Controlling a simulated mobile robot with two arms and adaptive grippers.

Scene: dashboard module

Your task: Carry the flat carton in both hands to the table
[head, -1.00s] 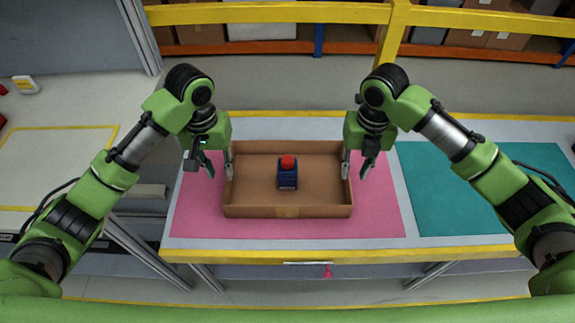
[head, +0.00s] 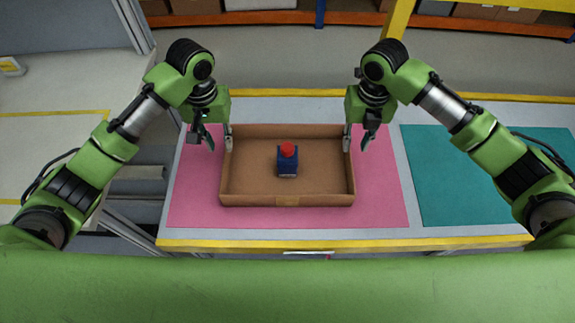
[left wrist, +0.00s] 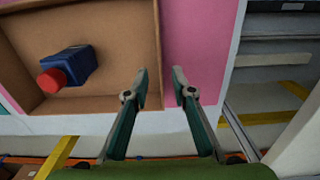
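The flat carton (head: 288,199) is a shallow open brown box lying on the pink mat (head: 385,205). It holds a dark blue bottle (head: 288,166) with a red cap. My left gripper (head: 218,140) is open at the carton's left wall, towards the far corner. In the left wrist view its fingertips (left wrist: 159,80) are apart, one on each side of the wall's line, with pink mat showing in the gap. My right gripper (head: 357,140) is open at the right wall near the far corner, its fingers apart. Whether any finger touches the carton is unclear.
A teal mat (head: 455,175) lies to the right on the same table, with nothing on it. The table has a yellow front edge (head: 350,243). A pale surface with yellow lines (head: 50,115) is at the left. A yellow rail and shelved boxes stand behind.

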